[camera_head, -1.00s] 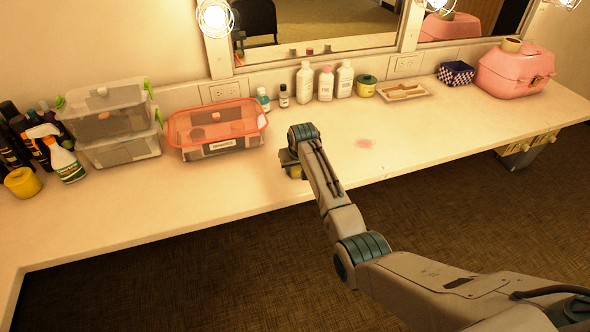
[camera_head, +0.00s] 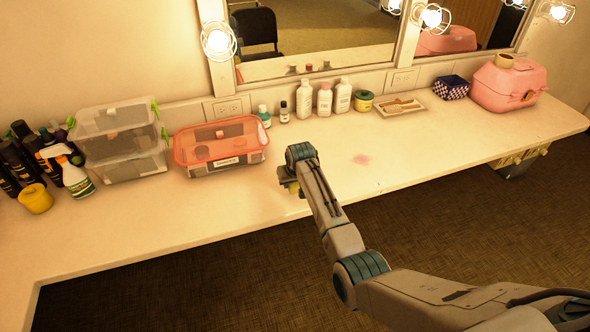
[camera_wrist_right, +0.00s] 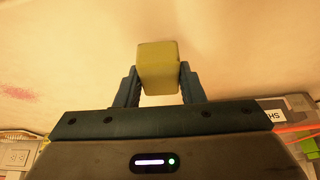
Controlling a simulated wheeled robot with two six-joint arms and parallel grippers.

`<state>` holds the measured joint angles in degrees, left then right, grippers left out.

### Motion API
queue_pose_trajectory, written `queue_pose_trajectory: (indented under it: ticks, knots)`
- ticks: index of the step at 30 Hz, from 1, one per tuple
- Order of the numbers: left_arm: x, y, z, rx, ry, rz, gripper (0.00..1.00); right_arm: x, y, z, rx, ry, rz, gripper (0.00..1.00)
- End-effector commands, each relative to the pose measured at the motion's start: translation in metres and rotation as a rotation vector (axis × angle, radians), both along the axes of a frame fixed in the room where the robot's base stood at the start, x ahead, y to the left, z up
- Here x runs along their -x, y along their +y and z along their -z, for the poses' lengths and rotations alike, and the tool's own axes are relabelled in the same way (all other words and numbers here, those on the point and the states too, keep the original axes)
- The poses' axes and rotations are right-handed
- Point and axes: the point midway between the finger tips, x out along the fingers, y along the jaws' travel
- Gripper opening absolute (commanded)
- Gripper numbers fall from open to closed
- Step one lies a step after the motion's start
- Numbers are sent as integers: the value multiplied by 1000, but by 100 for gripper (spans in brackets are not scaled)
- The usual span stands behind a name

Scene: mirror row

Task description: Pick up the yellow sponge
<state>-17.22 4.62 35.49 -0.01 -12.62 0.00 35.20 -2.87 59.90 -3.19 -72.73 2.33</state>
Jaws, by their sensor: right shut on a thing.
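The yellow sponge (camera_wrist_right: 158,62) is a small, pale yellow block between the two fingers of my right gripper (camera_wrist_right: 157,84) in the right wrist view. The fingers touch its two sides, so the gripper is shut on it. In the head view my right gripper (camera_head: 291,186) is over the front part of the white counter (camera_head: 400,180), and only a sliver of the sponge shows below the wrist. Whether the sponge touches the counter or is just above it, I cannot tell. My left gripper is in neither view.
A red-rimmed clear box (camera_head: 222,160) stands left of my right gripper. Stacked clear bins (camera_head: 120,160), a spray bottle (camera_head: 76,178) and a yellow roll (camera_head: 36,199) are farther left. White bottles (camera_head: 324,100) line the back, and a pink case (camera_head: 508,88) stands far right.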

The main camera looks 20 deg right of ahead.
Motion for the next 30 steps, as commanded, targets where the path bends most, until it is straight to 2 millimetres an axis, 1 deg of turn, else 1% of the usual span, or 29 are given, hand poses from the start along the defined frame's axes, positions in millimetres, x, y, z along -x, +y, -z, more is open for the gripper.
queue_pose_trajectory:
  ticks: [1,3,9,15,19,20,24,30]
  knots:
    - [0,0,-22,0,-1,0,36,9,5,-11,-1,2,-1,14]
    - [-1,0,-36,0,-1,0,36,20,11,-12,-1,2,-1,14]
    - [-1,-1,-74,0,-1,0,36,52,28,-15,-1,2,0,14]
    - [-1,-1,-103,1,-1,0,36,81,43,-16,-1,1,0,14]
    - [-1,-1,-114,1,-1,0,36,95,51,-15,0,1,0,14]
    - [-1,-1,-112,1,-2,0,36,99,54,-12,-1,0,0,14]
    - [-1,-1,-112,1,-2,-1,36,110,59,-13,0,-2,0,14]
    - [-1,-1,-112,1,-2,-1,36,115,62,-13,1,-2,0,14]
